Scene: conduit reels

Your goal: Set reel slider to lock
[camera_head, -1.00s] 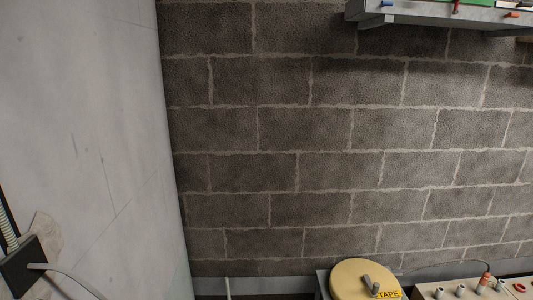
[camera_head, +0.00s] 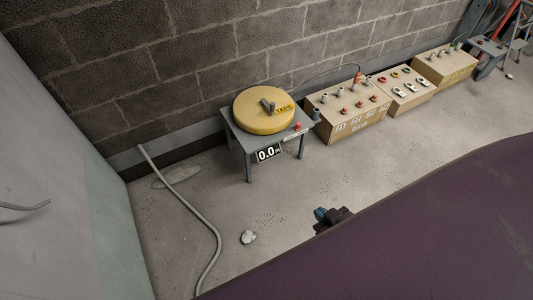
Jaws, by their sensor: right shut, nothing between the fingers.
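The round yellow tape reel (camera_head: 250,118), labelled TAPE, lies flat on a small grey table (camera_head: 232,130) against the wall. A grey handle (camera_head: 268,105) stands on top of the reel. A red knob (camera_head: 297,126) sits at the table's right corner, above a pale label strip (camera_head: 294,137); it looks like the slider, but its setting is too small to read. A display (camera_head: 268,154) on the front edge reads 0.0. My right gripper (camera_head: 320,214), dark with blue tips, is shut and empty, low in the picture and apart from the table. My left gripper is not in view.
Wooden boxes with sockets and knobs (camera_head: 348,118) stand in a row to the right of the table. A grey conduit (camera_head: 200,214) runs along the floor at left. Floor in front of the table is mostly clear.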

